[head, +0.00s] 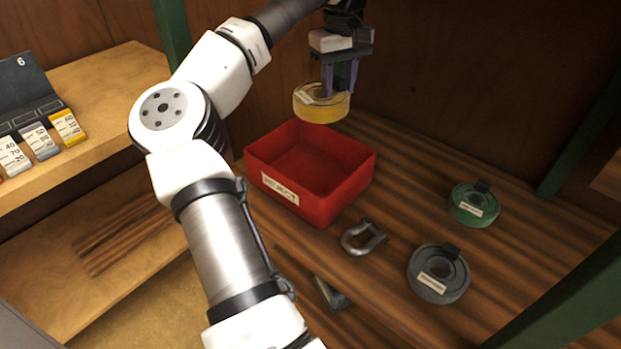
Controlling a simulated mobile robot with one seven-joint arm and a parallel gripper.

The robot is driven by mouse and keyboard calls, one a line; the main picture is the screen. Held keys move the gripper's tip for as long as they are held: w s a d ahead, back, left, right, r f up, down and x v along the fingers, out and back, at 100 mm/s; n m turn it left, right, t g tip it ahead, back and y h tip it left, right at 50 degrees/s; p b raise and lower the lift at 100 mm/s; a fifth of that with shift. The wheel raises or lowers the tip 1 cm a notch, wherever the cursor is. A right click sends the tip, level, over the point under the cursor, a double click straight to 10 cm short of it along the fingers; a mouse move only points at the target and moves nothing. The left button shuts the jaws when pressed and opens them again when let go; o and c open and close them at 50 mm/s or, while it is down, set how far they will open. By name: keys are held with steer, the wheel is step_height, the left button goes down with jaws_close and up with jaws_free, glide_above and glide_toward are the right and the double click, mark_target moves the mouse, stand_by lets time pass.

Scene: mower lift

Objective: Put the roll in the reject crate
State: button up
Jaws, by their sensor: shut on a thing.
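A yellow roll (321,105) with a white label hangs in my gripper (340,88). My gripper is shut on the roll's side, with its fingers pointing down. The red reject crate (318,205) stands on the wooden shelf below, with a white "REJECT" label on its front. The roll appears above the crate's back part, apart from it. The visible inside of the crate is empty. A green roll (473,206) and a grey roll (438,275) lie on the shelf to the right of the crate.
A metal shackle (362,238) lies just in front of the crate. Green posts (586,130) frame the shelf. A side bench (100,90) at left holds numbered tags (40,142).

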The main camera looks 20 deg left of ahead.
mark_target(324, 176)
steer(key=shift+s+a, duration=0.4)
steer(key=shift+a, duration=0.3)
steer(key=shift+s+a+f, duration=0.15)
steer(key=shift+a+f, duration=0.05)
steer(key=shift+a, duration=0.05)
step_height(324, 176, down, 19)
steer(key=p, duration=0.2)
steer(key=shift+f+p, duration=0.2)
steer(key=shift+p, duration=0.15)
steer(key=shift+f, duration=0.1)
steer(key=o, duration=1.2)
step_height(324, 176, up, 12)
steer(key=shift+r+b, duration=0.15)
steer(key=shift+b, duration=0.8)
